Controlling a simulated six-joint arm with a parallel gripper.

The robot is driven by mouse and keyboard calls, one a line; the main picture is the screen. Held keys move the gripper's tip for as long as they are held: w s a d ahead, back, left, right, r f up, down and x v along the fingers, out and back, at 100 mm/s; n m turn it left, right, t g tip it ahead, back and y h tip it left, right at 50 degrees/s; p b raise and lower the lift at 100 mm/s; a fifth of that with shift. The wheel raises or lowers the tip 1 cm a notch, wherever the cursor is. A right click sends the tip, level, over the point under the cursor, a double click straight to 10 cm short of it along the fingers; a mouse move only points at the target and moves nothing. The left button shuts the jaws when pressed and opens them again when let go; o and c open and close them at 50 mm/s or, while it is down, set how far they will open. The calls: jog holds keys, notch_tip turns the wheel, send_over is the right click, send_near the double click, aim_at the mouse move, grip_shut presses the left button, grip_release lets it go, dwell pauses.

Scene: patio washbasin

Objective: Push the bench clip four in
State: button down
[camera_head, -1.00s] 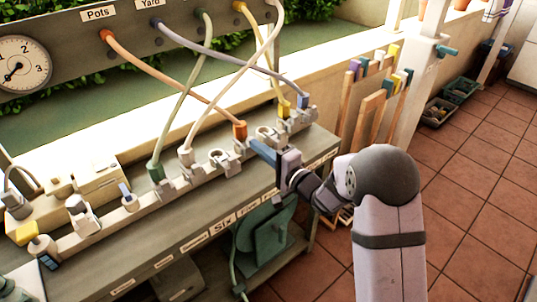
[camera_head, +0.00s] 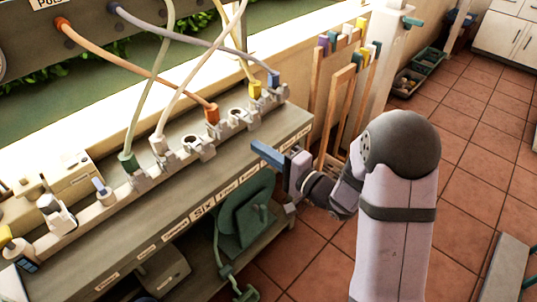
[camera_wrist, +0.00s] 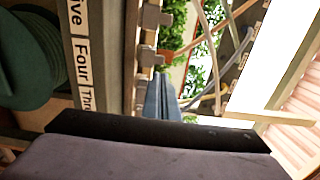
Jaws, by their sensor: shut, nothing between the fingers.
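Bench clip four (camera_head: 221,128) looks to be the grey clip at the orange plug (camera_head: 211,113), on the rail along the bench. In the wrist view, a grey clip (camera_wrist: 149,56) with the orange plug (camera_wrist: 165,57) behind it lies level with the "Four" label (camera_wrist: 82,50). I cannot tell how far it is pushed in. My gripper (camera_head: 258,149) has blue fingers, shut and empty. It is in front of the clip row, to the right of clip four and apart from it. The fingers also show in the wrist view (camera_wrist: 163,98), below the clip.
Neighbouring clips carry a yellow plug (camera_head: 254,90), a blue plug (camera_head: 273,80), a white plug (camera_head: 158,145) and a green plug (camera_head: 127,163). Their hoses cross above the rail. Wooden frames (camera_head: 338,105) stand beyond the bench's right end. The bench top before the clips is clear.

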jog(key=shift+v, duration=1.35)
